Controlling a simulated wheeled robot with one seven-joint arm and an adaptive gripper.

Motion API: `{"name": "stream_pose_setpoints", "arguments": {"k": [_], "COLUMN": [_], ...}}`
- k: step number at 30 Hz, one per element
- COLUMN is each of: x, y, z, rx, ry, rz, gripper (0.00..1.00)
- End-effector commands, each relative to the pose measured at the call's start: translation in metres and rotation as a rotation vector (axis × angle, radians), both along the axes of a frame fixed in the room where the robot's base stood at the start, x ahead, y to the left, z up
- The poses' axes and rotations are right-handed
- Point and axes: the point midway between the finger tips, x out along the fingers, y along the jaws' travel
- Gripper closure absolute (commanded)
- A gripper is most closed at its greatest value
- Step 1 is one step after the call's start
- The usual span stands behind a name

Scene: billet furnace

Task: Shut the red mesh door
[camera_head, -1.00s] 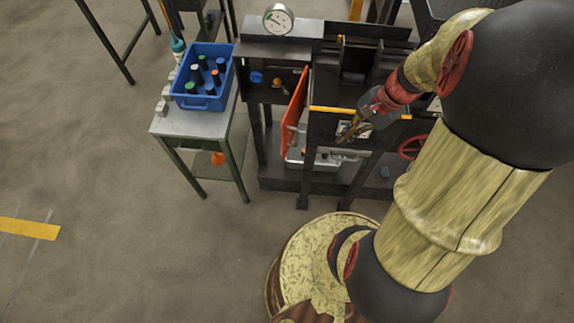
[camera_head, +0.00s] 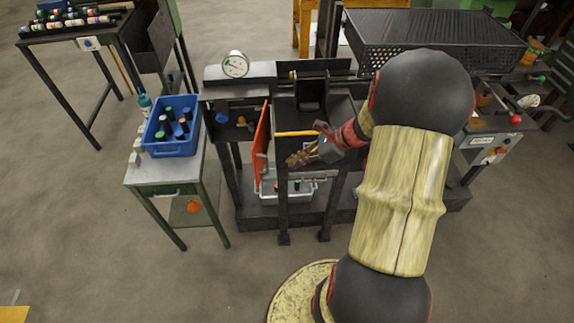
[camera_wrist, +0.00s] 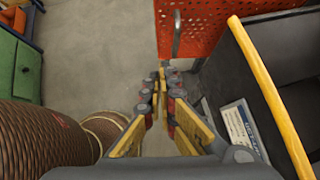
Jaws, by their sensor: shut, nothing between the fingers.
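The red mesh door (camera_head: 262,143) stands open in the head view, swung outward from the dark furnace frame and seen nearly edge-on. In the wrist view the red mesh door (camera_wrist: 205,28) fills the top, with a grey bar handle (camera_wrist: 177,33) on its face. My gripper (camera_head: 291,160) is in front of the furnace opening, to the right of the door. In the wrist view my gripper (camera_wrist: 163,72) is shut and empty, its tips just below the door's lower part in the picture. I cannot tell whether the tips touch the door.
A yellow-edged bar (camera_wrist: 262,75) and dark frame lie right of my gripper. A grey bin (camera_head: 290,197) sits below the door. A green-legged table (camera_head: 165,176) with a blue crate (camera_head: 152,146) stands left. Floor in front is clear.

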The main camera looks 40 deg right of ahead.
Motion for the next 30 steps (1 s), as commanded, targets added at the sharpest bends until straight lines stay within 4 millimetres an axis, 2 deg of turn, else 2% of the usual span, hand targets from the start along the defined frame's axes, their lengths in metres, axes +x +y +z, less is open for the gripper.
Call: {"name": "stream_pose_setpoints", "arguments": {"k": [13,21,30], "x": [0.044,0.068,0.072], "y": [0.044,0.064,0.068], "z": [-0.064,-0.059,-0.058], "rx": [0.001,-0.002,-0.001], "ry": [0.002,-0.001,0.000], "rz": [0.006,0.005,0.004], "gripper": [1.00,1.00,1.00]}}
